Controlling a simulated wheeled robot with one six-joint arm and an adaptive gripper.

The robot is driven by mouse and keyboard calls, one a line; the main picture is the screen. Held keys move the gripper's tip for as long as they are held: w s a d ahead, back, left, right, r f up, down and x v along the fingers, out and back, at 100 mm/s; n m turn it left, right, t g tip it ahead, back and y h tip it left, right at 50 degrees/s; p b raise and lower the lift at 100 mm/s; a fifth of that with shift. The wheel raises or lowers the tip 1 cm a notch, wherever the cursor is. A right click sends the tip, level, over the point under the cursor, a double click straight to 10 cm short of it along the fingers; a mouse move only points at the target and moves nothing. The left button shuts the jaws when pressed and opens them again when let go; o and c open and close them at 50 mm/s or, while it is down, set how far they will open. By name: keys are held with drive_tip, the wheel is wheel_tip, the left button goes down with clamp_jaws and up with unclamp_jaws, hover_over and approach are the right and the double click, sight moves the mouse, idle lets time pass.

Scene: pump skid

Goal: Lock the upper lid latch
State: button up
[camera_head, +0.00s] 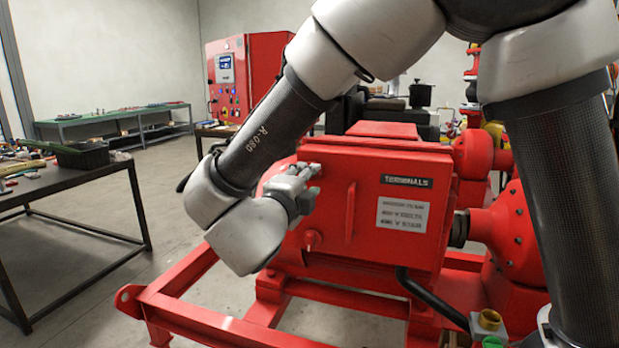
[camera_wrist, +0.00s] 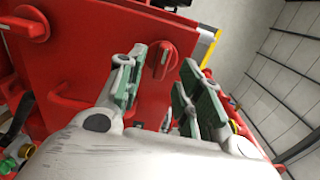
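The red terminal box (camera_head: 375,245) has a lid marked TERMINALS, with an upright handle bar (camera_head: 350,212). My gripper (camera_head: 312,181) is at the upper left of the lid, pointing at its face. In the wrist view, my gripper (camera_wrist: 160,85) is open and empty. A red latch knob (camera_wrist: 164,60), apparently the upper latch, lies just beyond and between the fingertips, its raised grip running nearly upright in that picture. Contact cannot be told. My gripper hides this latch in the head view. The lower latch (camera_head: 312,239) is below it; a second knob (camera_wrist: 30,22) shows in the wrist view.
A red skid frame (camera_head: 215,318) runs along the floor below the box. Red pump parts (camera_head: 498,235) and a black cable (camera_head: 430,297) are at the right. A dark table (camera_head: 75,185) stands at the left, with open floor between.

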drive_tip(key=v, duration=0.8)
drive_tip(key=shift+s, duration=0.4)
drive_tip(key=shift+a, duration=0.15)
